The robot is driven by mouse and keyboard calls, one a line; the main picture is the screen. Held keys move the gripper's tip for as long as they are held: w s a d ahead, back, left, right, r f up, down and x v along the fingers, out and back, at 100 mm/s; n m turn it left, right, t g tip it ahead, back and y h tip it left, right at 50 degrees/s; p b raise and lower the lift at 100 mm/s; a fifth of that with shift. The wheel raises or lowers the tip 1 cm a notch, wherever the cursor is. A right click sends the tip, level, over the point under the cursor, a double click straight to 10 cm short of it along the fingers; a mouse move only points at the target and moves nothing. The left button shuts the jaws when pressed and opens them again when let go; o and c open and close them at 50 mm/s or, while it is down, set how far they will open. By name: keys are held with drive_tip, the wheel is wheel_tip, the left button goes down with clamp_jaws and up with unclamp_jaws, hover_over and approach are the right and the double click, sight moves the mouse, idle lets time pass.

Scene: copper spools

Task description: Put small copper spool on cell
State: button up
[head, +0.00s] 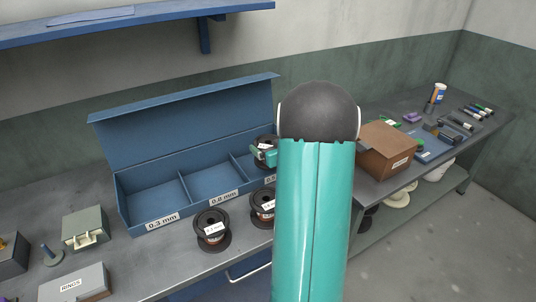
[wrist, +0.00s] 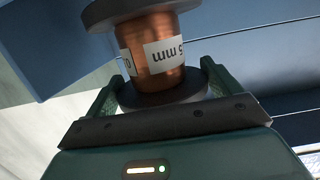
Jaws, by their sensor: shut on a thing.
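A copper spool with dark flanges and a white label (wrist: 163,52) is held in my gripper (wrist: 162,88); the label shows upside down and reads partly "5 mm". In the head view the held spool (head: 266,143) and my gripper (head: 263,155) are at the right compartment of the open blue box (head: 150,226). My arm hides part of that compartment and its label. I cannot tell whether the spool touches the box. The left and middle cells are empty, labelled 0.3 mm and 0.8 mm. Two other spools stand on the bench: one in front of the box (head: 212,216), one farther right (head: 262,194), partly behind my arm.
A green-grey case (head: 86,229) and a grey RINGS box (head: 75,284) are at the left. A brown carton (head: 384,150) and small tools are on the right bench. The blue lid (head: 190,120) stands open behind the cells. A blue shelf (head: 140,22) hangs above.

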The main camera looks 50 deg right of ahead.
drive_tip(key=shift+w+d+f, duration=0.5)
drive_tip(key=shift+w+f, duration=0.1)
drive_tip(key=shift+f, duration=0.2)
drive_tip(key=shift+w+d+f, duration=0.1)
drive_tip(key=shift+f, duration=1.55)
drive_tip(key=shift+f, duration=0.2)
drive_tip(key=o, duration=1.4)
